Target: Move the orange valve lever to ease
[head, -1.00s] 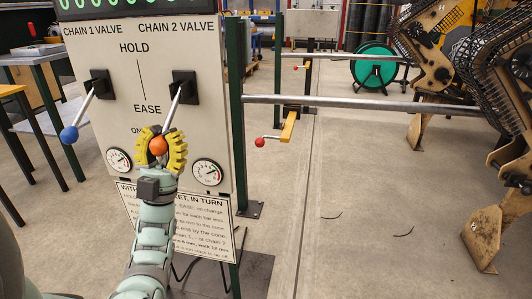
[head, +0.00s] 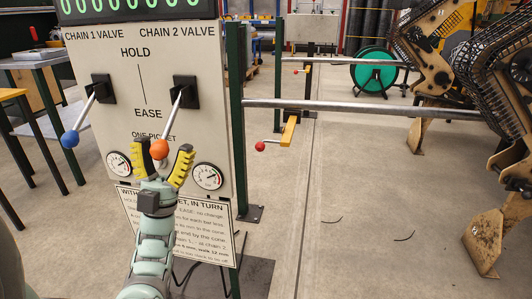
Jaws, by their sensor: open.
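The orange valve lever (head: 159,148) is a metal rod with an orange ball. It comes out of the black block (head: 186,94) under the CHAIN 2 VALVE label and slants down to the left, its ball below the word EASE. My gripper (head: 164,150) has yellow ribbed fingers, spread apart. It stands just below the orange ball, with the ball between or in front of the fingertips; I cannot tell if they touch. The blue-balled lever (head: 70,138) under CHAIN 1 VALVE also slants down to the left. The panel (head: 140,70) reads HOLD above EASE.
Two gauges (head: 208,176) and an instruction sign (head: 205,222) sit low on the panel. A metal rail (head: 360,105) runs right from the green post. A red-balled handle (head: 260,146) is to the right. Open floor lies right of the panel.

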